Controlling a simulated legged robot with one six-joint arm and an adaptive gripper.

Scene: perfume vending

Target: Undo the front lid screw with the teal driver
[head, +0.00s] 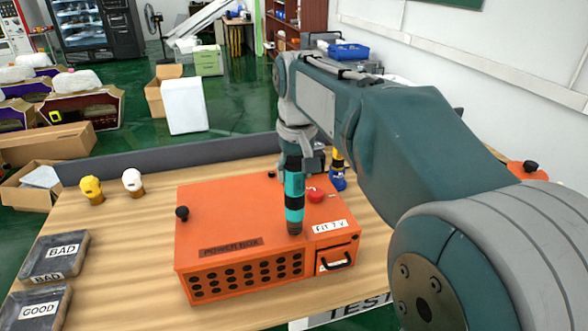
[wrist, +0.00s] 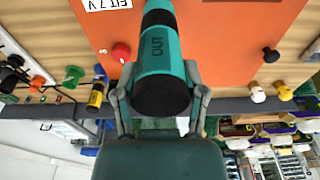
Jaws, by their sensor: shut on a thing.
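The orange power box (head: 225,215) stands on the wooden table. My gripper (wrist: 160,72) is shut on the teal driver (head: 294,188), with one finger on each side of its body. The driver is nearly upright, and its dark lower end meets or hovers just above the lid near the front edge; I cannot tell if it touches. In the wrist view the driver (wrist: 158,60) is marked OUT. The front lid screw is not visible; the driver's lower end may cover it. A black knob (head: 182,212) stands on the lid's left side, and a small dark one (head: 271,174) at the back.
A red button (head: 316,195) and a drawer with a black handle (head: 335,262) are on the box's right part. A yellow and blue tool (head: 338,178) stands behind. Yellow (head: 91,189) and white (head: 132,181) knobs and BAD (head: 54,257) and GOOD (head: 40,308) trays are left.

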